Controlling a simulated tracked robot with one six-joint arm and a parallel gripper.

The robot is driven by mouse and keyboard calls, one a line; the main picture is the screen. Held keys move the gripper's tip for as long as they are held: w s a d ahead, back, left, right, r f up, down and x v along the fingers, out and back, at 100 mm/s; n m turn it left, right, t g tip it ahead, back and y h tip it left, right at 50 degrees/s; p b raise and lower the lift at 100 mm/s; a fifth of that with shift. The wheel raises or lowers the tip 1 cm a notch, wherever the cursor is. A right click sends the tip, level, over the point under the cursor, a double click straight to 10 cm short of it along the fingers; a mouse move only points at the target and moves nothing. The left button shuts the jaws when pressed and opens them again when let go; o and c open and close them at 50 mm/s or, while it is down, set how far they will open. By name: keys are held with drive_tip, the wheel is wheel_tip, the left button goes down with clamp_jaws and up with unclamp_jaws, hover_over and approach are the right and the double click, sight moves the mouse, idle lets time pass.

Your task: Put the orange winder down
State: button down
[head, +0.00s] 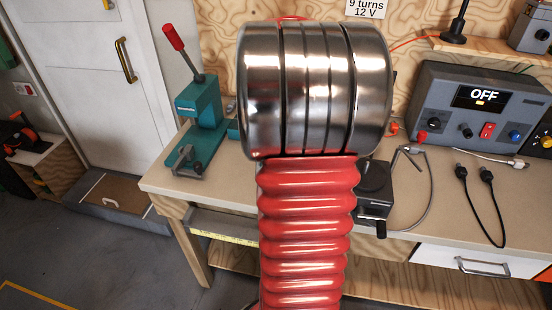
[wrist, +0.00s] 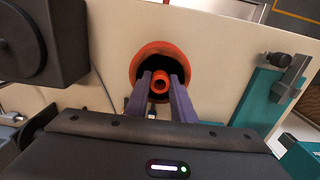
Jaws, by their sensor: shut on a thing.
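The orange winder (wrist: 160,46) shows in the wrist view as a round orange flange with a dark middle and a small orange tube. My gripper (wrist: 160,82) has its two dark purple fingers on either side of that tube, shut on the winder. The pale workbench top (wrist: 225,62) lies behind the winder. I cannot tell whether the winder touches it. In the head view my own arm blocks the middle, and the gripper and its grip on the winder are hidden.
A teal lever press (head: 200,120) stands left on the bench (head: 160,178). A black device (head: 374,190) is just right of my arm; a grey cable (head: 430,190) loops beside it. A power supply (head: 483,110) reading OFF and black leads (head: 485,200) are farther right.

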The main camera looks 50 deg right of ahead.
drive_tip(key=shift+f, duration=1.6)
drive_tip(key=shift+f, duration=0.35)
drive_tip(key=c, duration=1.5)
unclamp_jaws()
drive_tip(key=shift+r, duration=0.15)
wheel_tip(320, 180, up, 12)
drive_tip(key=shift+r, duration=0.2)
